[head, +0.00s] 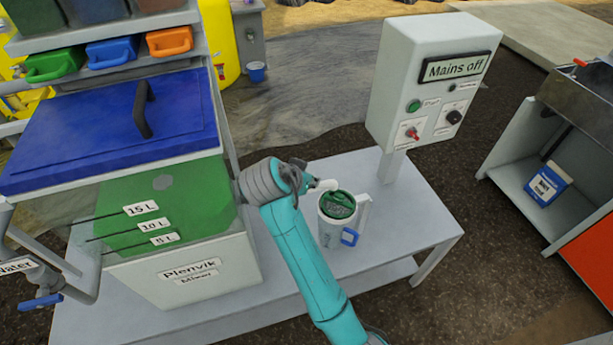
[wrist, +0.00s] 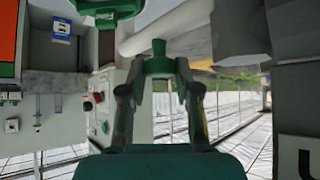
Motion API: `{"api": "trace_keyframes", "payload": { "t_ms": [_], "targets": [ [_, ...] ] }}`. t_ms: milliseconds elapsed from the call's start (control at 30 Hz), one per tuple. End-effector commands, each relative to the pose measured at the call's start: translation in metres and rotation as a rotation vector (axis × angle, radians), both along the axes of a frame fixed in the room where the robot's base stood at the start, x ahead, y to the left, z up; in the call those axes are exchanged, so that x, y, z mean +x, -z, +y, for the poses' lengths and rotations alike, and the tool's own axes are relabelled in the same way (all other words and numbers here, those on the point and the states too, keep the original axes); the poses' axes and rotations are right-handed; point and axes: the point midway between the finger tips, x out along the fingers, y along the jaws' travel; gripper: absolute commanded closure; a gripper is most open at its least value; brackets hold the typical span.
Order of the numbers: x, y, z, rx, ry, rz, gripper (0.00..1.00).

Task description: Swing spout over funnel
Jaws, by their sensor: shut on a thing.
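The spout, a short white pipe (head: 325,186), shows just past the end of my arm in the head view. Its end lies at the back left rim of the green round funnel top (head: 338,205), overlapping it in the picture; I cannot tell the height gap. The funnel top sits on a pale upright cylinder. My gripper (wrist: 159,75) is shut on a green grip under the spout.
A tank with a blue lid (head: 115,125) stands left of my arm. A grey control box marked "Mains off" (head: 425,80) stands behind the cylinder on a post. The bench top (head: 410,240) is clear on the right.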

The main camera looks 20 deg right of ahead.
Motion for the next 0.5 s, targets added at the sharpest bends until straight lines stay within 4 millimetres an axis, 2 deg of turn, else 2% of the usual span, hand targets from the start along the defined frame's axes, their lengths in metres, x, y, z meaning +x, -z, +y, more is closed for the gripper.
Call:
{"api": "trace_keyframes", "payload": {
  "t_ms": [467,500],
  "targets": [
    [-0.0037,0.0021,0.0001,0.001,0.016,0.009,1.0],
    [-0.0038,0.0023,0.0,0.001,0.016,0.009,0.58]
  ]
}}
